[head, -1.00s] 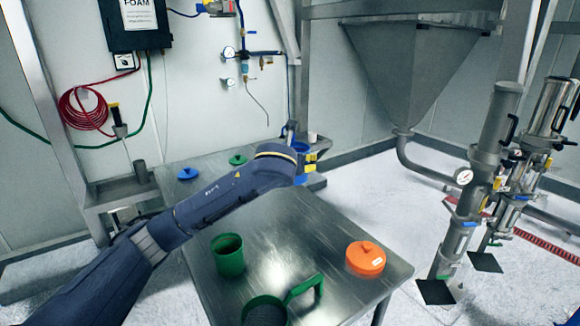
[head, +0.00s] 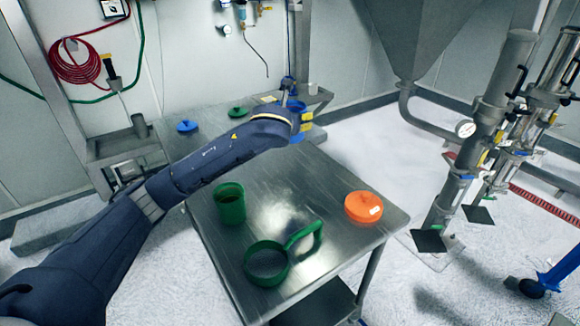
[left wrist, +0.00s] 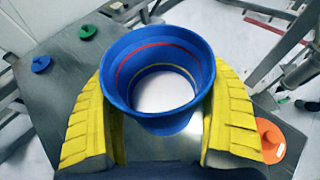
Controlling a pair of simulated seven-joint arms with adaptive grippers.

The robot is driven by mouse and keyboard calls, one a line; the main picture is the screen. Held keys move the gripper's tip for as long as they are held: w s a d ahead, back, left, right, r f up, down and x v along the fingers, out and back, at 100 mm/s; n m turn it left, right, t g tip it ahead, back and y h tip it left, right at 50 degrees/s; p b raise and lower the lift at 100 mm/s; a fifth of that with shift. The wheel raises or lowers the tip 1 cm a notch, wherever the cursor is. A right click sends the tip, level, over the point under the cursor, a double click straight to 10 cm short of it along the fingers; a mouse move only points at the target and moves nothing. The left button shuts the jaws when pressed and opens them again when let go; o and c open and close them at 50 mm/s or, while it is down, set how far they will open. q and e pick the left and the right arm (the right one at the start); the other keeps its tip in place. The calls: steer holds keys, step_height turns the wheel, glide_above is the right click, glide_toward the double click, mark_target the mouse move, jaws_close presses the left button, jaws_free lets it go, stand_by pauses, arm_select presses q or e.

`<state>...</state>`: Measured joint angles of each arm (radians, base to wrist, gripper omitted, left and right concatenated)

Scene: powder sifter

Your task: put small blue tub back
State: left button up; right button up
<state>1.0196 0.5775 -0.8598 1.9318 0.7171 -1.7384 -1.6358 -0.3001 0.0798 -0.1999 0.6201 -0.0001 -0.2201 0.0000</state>
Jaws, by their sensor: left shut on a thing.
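I cannot tell whether the tub touches the table. My right gripper is not in view.
The steel table (head: 300,190) carries a green tub (head: 230,204), a green handled ring (head: 267,262) and an orange lid (head: 363,207). A blue lid (head: 187,126) and a green lid (head: 237,112) lie at the back. The table's middle is clear. A hopper (head: 415,35) stands behind right.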

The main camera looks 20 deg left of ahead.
arm_select(q)
step_height(320, 180, down, 21)
steer(key=shift+f, duration=0.2)
stand_by(0.7)
steer(key=shift+f, duration=0.15)
steer(key=o, duration=1.3)
steer(key=shift+s, duration=0.15)
steer(key=v, duration=1.2)
